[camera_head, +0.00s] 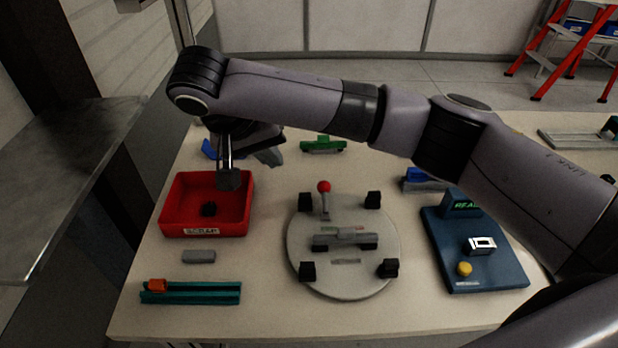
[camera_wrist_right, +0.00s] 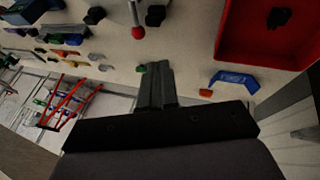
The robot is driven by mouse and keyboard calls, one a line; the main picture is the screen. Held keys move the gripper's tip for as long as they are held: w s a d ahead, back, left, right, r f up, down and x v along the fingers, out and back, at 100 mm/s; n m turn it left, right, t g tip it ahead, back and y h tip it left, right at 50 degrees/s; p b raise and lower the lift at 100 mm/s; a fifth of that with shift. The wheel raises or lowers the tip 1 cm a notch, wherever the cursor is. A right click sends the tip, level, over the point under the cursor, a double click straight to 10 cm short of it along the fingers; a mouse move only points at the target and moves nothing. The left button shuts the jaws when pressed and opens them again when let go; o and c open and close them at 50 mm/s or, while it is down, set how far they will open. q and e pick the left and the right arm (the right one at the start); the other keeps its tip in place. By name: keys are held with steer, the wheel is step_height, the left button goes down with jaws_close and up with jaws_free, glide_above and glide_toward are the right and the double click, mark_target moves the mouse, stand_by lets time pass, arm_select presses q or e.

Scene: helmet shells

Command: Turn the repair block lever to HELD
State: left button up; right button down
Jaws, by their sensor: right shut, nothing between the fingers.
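A round grey plate (camera_head: 298,240) lies on the table in the head view, with several black blocks at its edge. At its middle is a grey block (camera_head: 326,241) with small green and red marks, too small to read. A lever with a red ball knob (camera_head: 324,187) stands upright near the plate's back edge; the knob also shows in the wrist view (camera_wrist_right: 138,33). I cannot tell which label the lever points to. My right gripper (camera_head: 228,182) is shut and empty, above the back part of the red bin and left of the knob. My left gripper is out of view.
The red scrap bin (camera_head: 178,207) holds a dark object (camera_head: 208,209). A teal rail (camera_head: 205,293) with an orange piece lies front left. A blue panel (camera_head: 440,262) stands right, a green part (camera_head: 322,144) behind. My right arm spans the back of the table.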

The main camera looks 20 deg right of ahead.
steer(key=shift+f, duration=0.1)
steer(key=b, duration=0.2)
glide_toward(325, 197)
steer(key=w+f, duration=0.1)
steer(key=w+a+f, duration=0.1)
steer(key=w, duration=0.1)
steer(key=w+f, duration=0.2)
steer(key=shift+w+a, duration=0.2)
steer(key=shift+a, duration=0.2)
steer(key=shift+s+d+f, duration=0.1)
steer(key=shift+d+f, duration=0.05)
steer(key=shift+d, duration=0.4)
steer(key=shift+s+d+f, duration=0.1)
steer(key=shift+d+f, duration=0.05)
steer(key=shift+d, duration=0.35)
steer(key=shift+d+f, duration=0.4)
steer(key=shift+d, duration=0.2)
